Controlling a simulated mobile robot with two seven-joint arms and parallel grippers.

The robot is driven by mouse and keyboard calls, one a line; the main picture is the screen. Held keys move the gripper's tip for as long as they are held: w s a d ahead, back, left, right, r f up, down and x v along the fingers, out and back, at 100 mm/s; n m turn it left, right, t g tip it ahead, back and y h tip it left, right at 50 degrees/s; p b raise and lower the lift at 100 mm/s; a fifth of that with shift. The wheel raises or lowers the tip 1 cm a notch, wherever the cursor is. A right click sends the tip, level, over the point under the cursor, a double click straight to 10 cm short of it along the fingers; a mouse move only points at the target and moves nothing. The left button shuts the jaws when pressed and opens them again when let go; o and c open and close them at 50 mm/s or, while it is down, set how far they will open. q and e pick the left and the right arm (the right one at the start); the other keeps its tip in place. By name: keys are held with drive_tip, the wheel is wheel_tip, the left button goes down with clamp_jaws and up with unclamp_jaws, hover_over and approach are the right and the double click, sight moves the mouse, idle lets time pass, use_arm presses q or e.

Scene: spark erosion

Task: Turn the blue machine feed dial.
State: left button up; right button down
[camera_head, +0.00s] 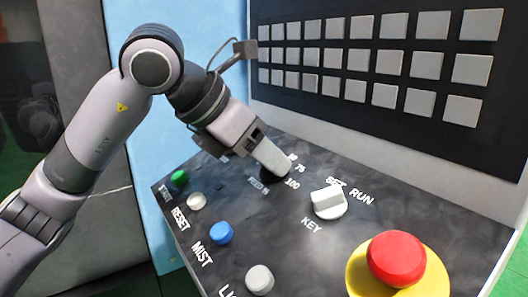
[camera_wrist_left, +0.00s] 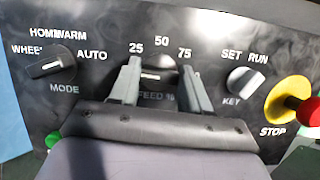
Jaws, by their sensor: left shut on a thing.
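The feed dial (camera_wrist_left: 156,79) is a dark round knob on the sloping black panel, with 25, 50 and 75 printed above it and "FEED %" below. In the left wrist view my left gripper (camera_wrist_left: 160,72) has one finger on each side of the dial and is shut on it. In the head view my left gripper (camera_head: 274,162) reaches down onto the dial (camera_head: 270,179), and its fingers hide most of the knob. The dial's pointer setting is hard to read. My right gripper is in neither view.
A white KEY switch (camera_head: 328,201) sits right of the dial, and a red STOP button (camera_head: 396,258) is nearer. Green, white and blue (camera_head: 221,233) buttons line the left edge. A MODE knob (camera_wrist_left: 51,67) is left of the dial. Grey keys (camera_head: 390,62) stand behind.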

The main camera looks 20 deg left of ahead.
use_arm(q)
drive_tip(key=m+g, duration=0.1)
drive_tip(key=m, duration=0.3)
drive_tip(key=shift+h, duration=0.4)
drive_tip(key=m+g+p, duration=0.1)
drive_tip(key=m, duration=0.3)
drive_tip(key=shift+r+h, duration=0.15)
drive_tip(key=shift+h, duration=0.15)
drive_tip(key=m+g+p, duration=0.2)
drive_tip(key=m, duration=0.3)
drive_tip(key=shift+w+m, duration=0.1)
drive_tip(key=shift+m, duration=0.3)
drive_tip(key=shift+m+g+y+p, duration=0.5)
drive_tip(key=shift+m+g+p, duration=0.25)
drive_tip(key=shift+m, duration=1.25)
drive_tip(key=o, duration=1.1)
drive_tip(key=shift+c, duration=0.2)
